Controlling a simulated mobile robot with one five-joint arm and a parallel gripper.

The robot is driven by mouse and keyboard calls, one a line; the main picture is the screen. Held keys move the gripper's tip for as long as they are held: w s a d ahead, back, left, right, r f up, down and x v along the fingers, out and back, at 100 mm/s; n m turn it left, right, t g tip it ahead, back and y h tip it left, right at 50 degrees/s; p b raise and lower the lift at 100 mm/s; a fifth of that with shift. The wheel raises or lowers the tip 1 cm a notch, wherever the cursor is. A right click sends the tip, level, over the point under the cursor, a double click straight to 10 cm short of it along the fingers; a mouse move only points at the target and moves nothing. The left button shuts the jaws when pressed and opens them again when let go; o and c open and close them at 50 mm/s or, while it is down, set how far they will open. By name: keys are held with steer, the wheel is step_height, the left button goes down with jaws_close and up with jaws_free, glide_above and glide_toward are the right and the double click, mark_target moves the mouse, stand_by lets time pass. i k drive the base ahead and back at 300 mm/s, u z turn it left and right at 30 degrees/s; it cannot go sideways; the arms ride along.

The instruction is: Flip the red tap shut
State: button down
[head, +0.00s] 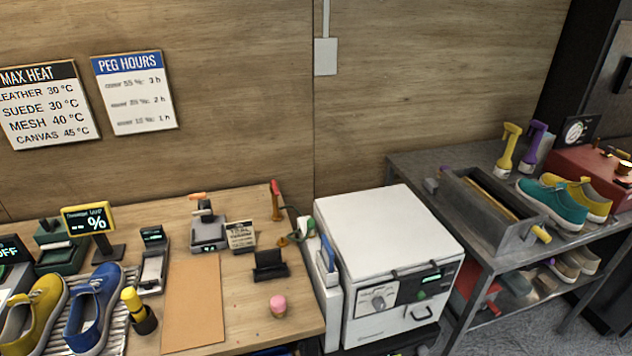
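A small upright fitting with a red lever (275,187) stands at the back right of the wooden table, close to the wall. It looks like the red tap; its lever points up. A brass-coloured piece (284,241) sits lower, near the table's right edge, with a dark line or hose by it. I cannot tell how the two parts join. My gripper is not in view.
A white oven-like box (386,262) stands right of the wooden table (240,330). A small card sign (241,236), a dark holder (269,264) and a pink-topped item (278,306) are near the tap. Blue (93,310) and yellow (33,315) shoes lie left.

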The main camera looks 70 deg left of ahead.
mark_target(274, 183)
steer(key=i, duration=0.95)
steer(key=u, duration=4.55)
steer(key=i, duration=0.95)
steer(key=u, duration=0.05)
